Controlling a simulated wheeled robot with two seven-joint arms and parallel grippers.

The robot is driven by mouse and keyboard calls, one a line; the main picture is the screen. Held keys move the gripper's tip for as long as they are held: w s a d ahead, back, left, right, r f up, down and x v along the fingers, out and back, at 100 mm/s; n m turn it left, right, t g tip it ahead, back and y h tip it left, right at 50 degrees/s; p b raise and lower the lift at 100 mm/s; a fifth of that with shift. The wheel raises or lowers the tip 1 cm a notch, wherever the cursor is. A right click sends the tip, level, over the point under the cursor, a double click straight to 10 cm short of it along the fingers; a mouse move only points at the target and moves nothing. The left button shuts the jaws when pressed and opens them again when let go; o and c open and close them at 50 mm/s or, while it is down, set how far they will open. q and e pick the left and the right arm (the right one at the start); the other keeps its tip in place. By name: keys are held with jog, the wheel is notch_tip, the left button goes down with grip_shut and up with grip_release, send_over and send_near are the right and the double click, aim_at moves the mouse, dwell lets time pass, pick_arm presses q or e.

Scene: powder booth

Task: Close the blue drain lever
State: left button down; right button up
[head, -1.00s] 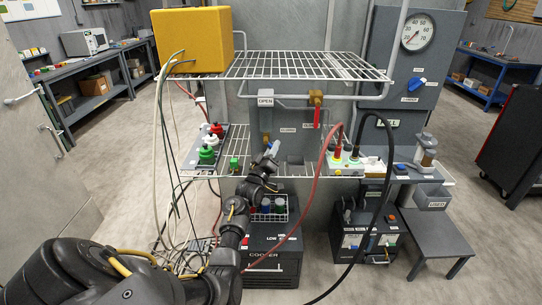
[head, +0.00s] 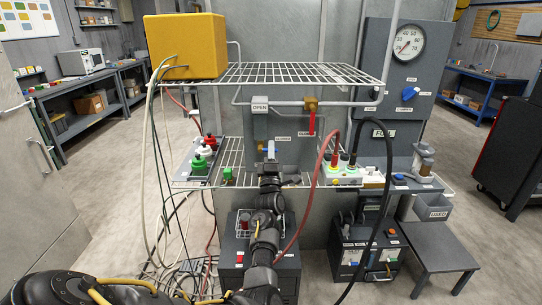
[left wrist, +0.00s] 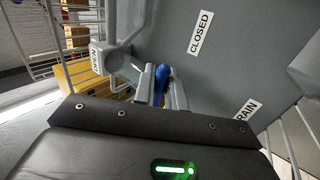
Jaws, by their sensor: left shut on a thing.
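The blue drain lever (left wrist: 161,82) shows in the left wrist view between the two fingers of my left gripper (left wrist: 160,90). The gripper is shut on it. In the head view my left gripper (head: 268,152) is at the grey panel behind the wire shelves, and only a small bit of blue (head: 262,149) shows beside the fingers. A CLOSED label (left wrist: 200,33) and a DRAIN label (left wrist: 247,109) are on the grey panel. An OPEN label (left wrist: 97,58) is at the left of the wrist view. The lever's pivot is hidden. My right gripper is out of view.
A red-handled valve (head: 311,124) hangs from the pipe right of my gripper. The upper wire shelf (head: 290,75) carries a yellow box (head: 186,46). A red hose (head: 318,180) and a black hose (head: 388,165) loop at the right. Loose cables hang at the left.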

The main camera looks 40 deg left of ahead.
pick_arm(q)
jog(key=shift+n+y, duration=0.3)
jog(key=shift+n, duration=0.2)
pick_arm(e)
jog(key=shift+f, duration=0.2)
pick_arm(q)
jog(key=c, duration=1.8)
grip_release()
jog(key=shift+r, duration=0.1)
